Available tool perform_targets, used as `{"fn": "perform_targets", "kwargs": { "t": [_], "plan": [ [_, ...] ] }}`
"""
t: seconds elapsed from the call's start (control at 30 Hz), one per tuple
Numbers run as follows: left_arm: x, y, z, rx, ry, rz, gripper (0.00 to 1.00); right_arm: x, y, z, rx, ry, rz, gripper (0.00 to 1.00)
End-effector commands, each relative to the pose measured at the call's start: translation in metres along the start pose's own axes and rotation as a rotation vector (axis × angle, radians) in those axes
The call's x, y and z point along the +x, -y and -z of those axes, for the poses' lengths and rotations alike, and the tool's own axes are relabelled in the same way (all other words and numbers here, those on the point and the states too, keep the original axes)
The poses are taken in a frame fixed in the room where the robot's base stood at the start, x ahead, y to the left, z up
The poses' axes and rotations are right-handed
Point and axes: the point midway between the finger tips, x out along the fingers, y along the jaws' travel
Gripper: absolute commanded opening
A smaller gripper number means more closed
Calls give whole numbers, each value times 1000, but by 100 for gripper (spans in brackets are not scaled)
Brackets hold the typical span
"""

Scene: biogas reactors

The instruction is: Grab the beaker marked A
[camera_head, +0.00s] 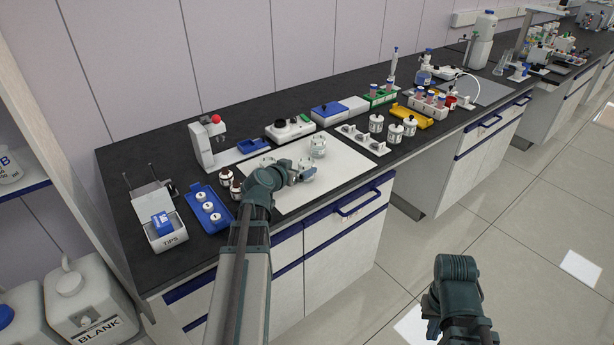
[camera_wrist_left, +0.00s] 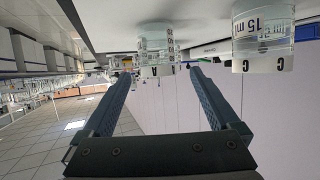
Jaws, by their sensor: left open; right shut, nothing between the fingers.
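The beaker marked A (camera_wrist_left: 157,52) is clear glass with dark print. In the left wrist view it appears upside down, with its letter A at the lower edge, just beyond and between the fingertips. My left gripper (camera_wrist_left: 158,72) is open, with nothing gripped. In the head view my left gripper (camera_head: 297,175) reaches over the white mat (camera_head: 345,165), close to a clear beaker (camera_head: 307,164) that its fingers partly hide. A beaker marked C (camera_wrist_left: 263,38) stands to the right in the wrist view. My right gripper (camera_head: 434,318) is low over the floor, shut and empty, away from the bench.
More glassware stands close on the mat, including a beaker (camera_head: 319,146) behind the left gripper. A white rack (camera_head: 361,140) is at the right. The mat's front right is clear.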

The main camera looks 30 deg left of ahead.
Motion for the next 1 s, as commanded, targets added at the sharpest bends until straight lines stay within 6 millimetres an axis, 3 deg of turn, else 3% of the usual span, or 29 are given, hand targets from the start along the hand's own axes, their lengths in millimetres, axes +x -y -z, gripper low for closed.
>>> {"fn": "perform_targets", "kwargs": {
  "t": [0.03, 0.13, 0.47, 0.8, 1.0],
  "plan": [
    [16, 1, -2, 1, 0, -2, 95, 8, 1, 0, 0, 0, 0, 0],
    [28, 1, -2, 1, 0, 0, 95, 12, 1, 1, 0, 0, 0, 0],
    [39, -1, -2, 0, 0, -1, 95, 17, 2, 1, 0, 0, 0, 0],
    [83, -3, -6, 1, 0, -1, 95, 37, 4, 2, -1, 0, 0, 0],
    [83, -4, -4, 1, 1, 0, 95, 36, 3, 2, -1, 0, 0, 0]
  ]
}}
